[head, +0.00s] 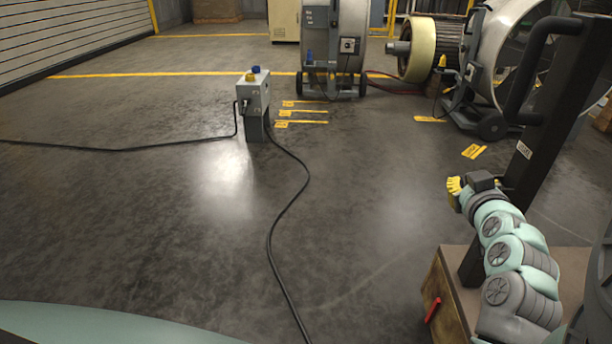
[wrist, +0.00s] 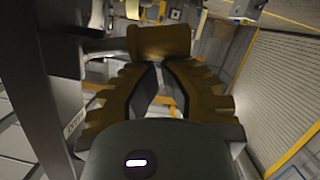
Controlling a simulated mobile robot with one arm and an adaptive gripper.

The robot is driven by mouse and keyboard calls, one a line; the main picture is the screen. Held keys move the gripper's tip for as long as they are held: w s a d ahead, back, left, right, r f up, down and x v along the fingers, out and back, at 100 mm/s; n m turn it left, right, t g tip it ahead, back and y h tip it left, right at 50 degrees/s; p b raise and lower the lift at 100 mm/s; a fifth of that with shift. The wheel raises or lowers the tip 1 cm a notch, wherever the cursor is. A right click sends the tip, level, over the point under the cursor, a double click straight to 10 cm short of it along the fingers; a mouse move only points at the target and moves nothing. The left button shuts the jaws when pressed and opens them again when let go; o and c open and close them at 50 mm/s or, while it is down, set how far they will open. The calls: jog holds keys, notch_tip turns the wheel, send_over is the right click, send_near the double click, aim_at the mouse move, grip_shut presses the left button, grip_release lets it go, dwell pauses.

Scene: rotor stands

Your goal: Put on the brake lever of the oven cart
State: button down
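The cart (head: 433,288) stands at the lower right of the head view, with a brown side and a tall dark post (head: 548,125) that carries a small white label. A red lever (head: 432,311) sticks out tilted from the cart's left side, near the floor. My gripper (head: 454,187) is well above the lever, beside the post, with its yellow fingers pointing left. In the wrist view my gripper (wrist: 160,62) has its fingertips drawn together, and I see nothing clearly held. The post shows at the left there (wrist: 60,60). The lever is not visible in the wrist view.
A grey control box (head: 254,95) with buttons stands on a pedestal, and black cables (head: 275,235) run from it across the floor. Rotor stands (head: 335,50) are at the back, another at the back right (head: 490,70). The floor left of the cart is clear apart from the cable.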

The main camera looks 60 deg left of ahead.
jog(key=shift+a+f+n+b, duration=0.1)
jog(key=shift+f+n+b, duration=0.45)
jog(key=shift+f+n, duration=0.2)
jog(key=shift+s+r, duration=0.1)
